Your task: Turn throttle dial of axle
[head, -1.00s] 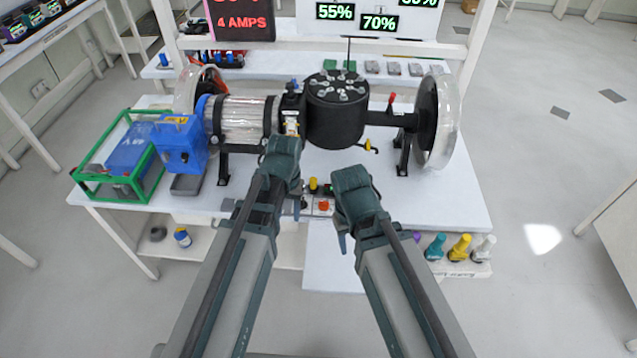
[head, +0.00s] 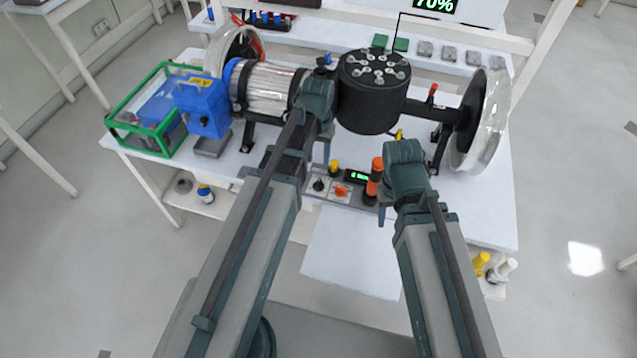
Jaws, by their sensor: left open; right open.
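The axle rig (head: 268,88) stands on the white table, with a motor, a black drum (head: 370,105) and a wheel at each end. At the table's front edge is a small control panel with a black dial (head: 319,185), a red-orange knob (head: 341,191), a yellow button (head: 334,167) and a green-lit display (head: 358,177). I cannot tell which knob is the throttle dial. My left gripper (head: 324,150) is open, above and behind the panel, near the axle. My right gripper (head: 383,210) is open, right of the panel, beside an orange-and-black cylinder (head: 376,172). Both grippers look empty; their fingers are partly hidden.
A blue unit in a green frame (head: 150,115) stands at the table's left. The clear wheel (head: 488,120) is at the right. A rear shelf holds small grey and green blocks. A lower shelf carries bottles. White tabletop (head: 470,205) right of my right gripper is clear.

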